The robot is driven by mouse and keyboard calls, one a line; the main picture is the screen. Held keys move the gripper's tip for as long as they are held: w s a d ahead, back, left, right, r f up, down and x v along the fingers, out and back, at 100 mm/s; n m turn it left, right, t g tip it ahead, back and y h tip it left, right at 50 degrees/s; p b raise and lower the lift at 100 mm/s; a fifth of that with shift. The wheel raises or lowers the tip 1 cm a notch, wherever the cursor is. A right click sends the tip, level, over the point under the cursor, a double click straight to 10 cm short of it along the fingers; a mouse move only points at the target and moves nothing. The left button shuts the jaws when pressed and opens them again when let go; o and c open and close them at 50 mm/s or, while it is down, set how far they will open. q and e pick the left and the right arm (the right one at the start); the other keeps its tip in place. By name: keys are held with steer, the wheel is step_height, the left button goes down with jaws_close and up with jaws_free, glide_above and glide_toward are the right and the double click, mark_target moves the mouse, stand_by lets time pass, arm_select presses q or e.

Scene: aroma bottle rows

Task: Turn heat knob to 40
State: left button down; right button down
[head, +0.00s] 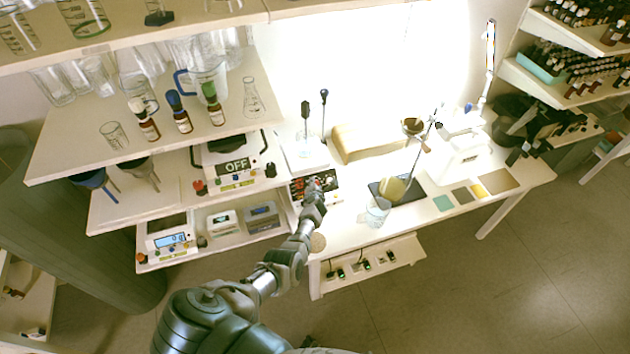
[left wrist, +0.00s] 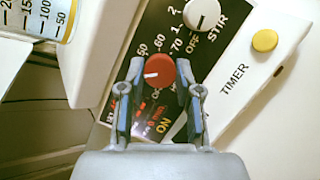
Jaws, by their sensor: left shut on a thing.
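The heat knob (left wrist: 161,67) is red and round, with a white pointer line, and sits on a black control panel (left wrist: 158,22) with printed numbers. The pointer points to the left in the left wrist view; I cannot tell which number it meets, as a finger covers part of the scale. My left gripper (left wrist: 159,78) is shut on the knob, one finger on each side. In the head view my left gripper (head: 314,190) reaches the front of the hotplate stirrer on the bench, and the knob is hidden there. My right gripper is not in view.
A white STIR knob (left wrist: 202,14) sits just beyond the red one. A white timer strip with a yellow button (left wrist: 265,40) lies to the right. A beaker (head: 377,211) stands right of the gripper.

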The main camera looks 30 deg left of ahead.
arm_select(q)
steer(key=shift+w+d+r+m+h+p, duration=0.1)
steer(key=shift+m+h+p, duration=0.3)
steer(key=shift+m+p, duration=0.9)
steer(key=shift+m+b, duration=0.3)
steer(key=shift+m, duration=0.1)
steer(key=c, duration=0.8)
jaws_free()
steer(key=shift+w+f, duration=0.1)
steer(key=shift+f, duration=0.15)
steer(key=shift+r, duration=0.1)
